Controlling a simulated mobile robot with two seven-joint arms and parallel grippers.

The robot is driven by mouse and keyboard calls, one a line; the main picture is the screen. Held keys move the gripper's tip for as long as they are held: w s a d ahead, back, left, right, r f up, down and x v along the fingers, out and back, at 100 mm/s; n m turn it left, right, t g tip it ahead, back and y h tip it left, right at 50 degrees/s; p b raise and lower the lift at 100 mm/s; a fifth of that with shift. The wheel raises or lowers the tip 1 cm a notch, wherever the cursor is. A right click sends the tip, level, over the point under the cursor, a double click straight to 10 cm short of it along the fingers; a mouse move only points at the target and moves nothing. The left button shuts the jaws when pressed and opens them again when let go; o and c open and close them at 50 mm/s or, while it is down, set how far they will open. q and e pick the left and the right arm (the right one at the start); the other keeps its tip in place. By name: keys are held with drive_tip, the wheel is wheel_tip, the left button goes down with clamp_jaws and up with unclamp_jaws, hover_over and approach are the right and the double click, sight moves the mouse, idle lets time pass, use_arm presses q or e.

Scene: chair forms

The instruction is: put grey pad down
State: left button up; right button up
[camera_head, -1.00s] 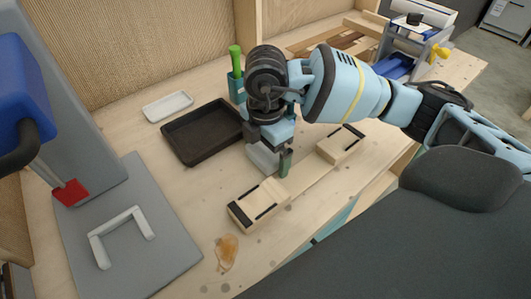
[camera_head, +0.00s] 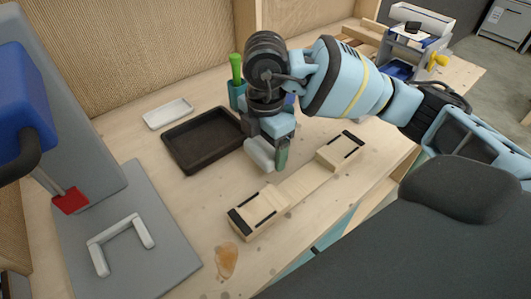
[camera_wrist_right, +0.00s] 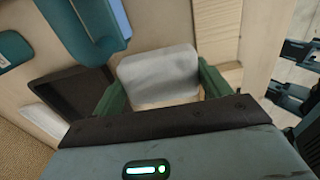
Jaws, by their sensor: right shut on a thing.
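The grey pad (camera_head: 260,153) is light grey with rounded corners. In the right wrist view the pad (camera_wrist_right: 158,72) sits between the two green fingers of my right gripper (camera_wrist_right: 162,90). In the head view my right gripper (camera_head: 272,155) is shut on it and points down, between the dark tray and the wooden fixture (camera_head: 308,180). The fixture has a raised block with black strips at each end and a lower bare middle. The pad's height above the table is hard to tell. My left gripper is not in view.
A black tray (camera_head: 203,164) lies left of the gripper, with a small white tray (camera_head: 168,112) behind it. A green-handled tool stands in a teal holder (camera_head: 237,95). A grey station (camera_head: 175,245) with a white U-shaped frame (camera_head: 120,241) is at left. An orange patch (camera_head: 226,262) lies in front.

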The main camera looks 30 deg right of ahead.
drive_tip(key=s, duration=0.5)
drive_tip(key=s+d+r, duration=0.1)
drive_tip(key=s, duration=0.3)
drive_tip(key=s+d, duration=0.1)
drive_tip(key=s, duration=0.4)
drive_tip(key=shift+s+r, duration=0.15)
drive_tip(key=shift+s, duration=0.2)
drive_tip(key=shift+s+d+p, duration=0.1)
drive_tip(key=shift+s+p, duration=0.3)
drive_tip(key=shift+s, duration=0.15)
